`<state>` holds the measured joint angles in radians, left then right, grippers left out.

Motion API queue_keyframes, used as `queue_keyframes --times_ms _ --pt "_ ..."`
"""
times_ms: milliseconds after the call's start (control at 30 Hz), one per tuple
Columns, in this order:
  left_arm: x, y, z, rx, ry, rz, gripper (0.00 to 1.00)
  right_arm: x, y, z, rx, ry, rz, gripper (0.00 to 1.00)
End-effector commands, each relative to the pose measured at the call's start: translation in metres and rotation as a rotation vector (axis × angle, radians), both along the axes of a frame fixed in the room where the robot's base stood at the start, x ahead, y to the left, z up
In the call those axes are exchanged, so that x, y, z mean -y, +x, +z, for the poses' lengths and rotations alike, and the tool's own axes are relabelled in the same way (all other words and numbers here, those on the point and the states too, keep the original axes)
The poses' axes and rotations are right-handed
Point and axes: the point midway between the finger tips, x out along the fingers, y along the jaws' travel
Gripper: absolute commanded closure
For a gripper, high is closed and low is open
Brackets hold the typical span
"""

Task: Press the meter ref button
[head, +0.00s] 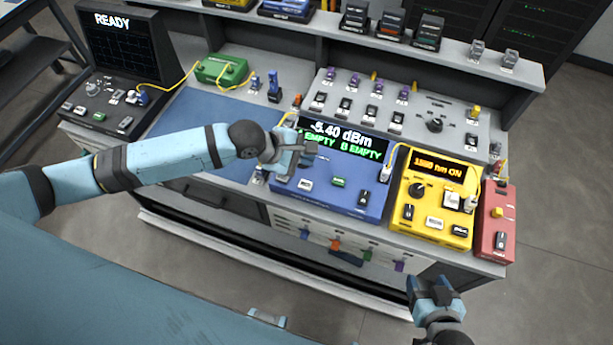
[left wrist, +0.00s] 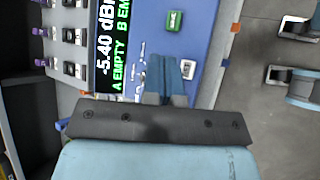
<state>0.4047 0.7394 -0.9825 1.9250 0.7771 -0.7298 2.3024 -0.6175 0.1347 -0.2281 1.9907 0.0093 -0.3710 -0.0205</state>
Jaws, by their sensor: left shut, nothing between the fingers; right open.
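The blue meter (head: 325,200) stands on the bench; its screen (head: 343,139) reads -5.40 dBm, A EMPTY, B EMPTY. Its front face has a white button (head: 305,184), a green button (head: 338,182) and a dark switch (head: 364,197). I cannot read which is ref. My left gripper (head: 308,153) is shut and empty above the meter, by the screen's lower left. In the left wrist view the shut fingertips (left wrist: 166,60) overlap the blue face beside the white button (left wrist: 188,69), with the green button (left wrist: 174,20) further up; contact is unclear. My right gripper (head: 435,288) is open, off the bench's front.
A yellow light source (head: 420,222) and a red box (head: 497,215) stand right of the meter. A grey panel (head: 400,120) with switches rises behind. A blue mat (head: 190,125), green box (head: 222,70) and READY splicer (head: 125,65) lie left. Yellow fibres run nearby.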

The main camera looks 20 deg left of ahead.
Motion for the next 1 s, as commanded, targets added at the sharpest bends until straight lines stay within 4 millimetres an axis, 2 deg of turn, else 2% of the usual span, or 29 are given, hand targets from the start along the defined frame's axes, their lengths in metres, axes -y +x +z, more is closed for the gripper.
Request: queue_keyframes --times_ms 300,467,667,1000 --pt "0.0 0.0 0.0 0.0 0.0 0.0 1.0 0.001 0.0 -0.001 0.0 -0.002 0.001 0.37" --pt "0.0 0.0 -0.006 0.001 0.0 0.0 1.0 0.001 0.0 -0.008 0.0 -0.002 0.001 0.37" --pt "0.0 0.0 -0.022 0.003 0.001 -0.001 1.0 -0.001 -0.001 -0.029 -0.004 0.001 0.003 0.37" --pt "0.0 0.0 -0.058 0.004 0.001 -0.002 1.0 -0.005 -0.001 -0.079 -0.005 0.006 0.011 0.37"
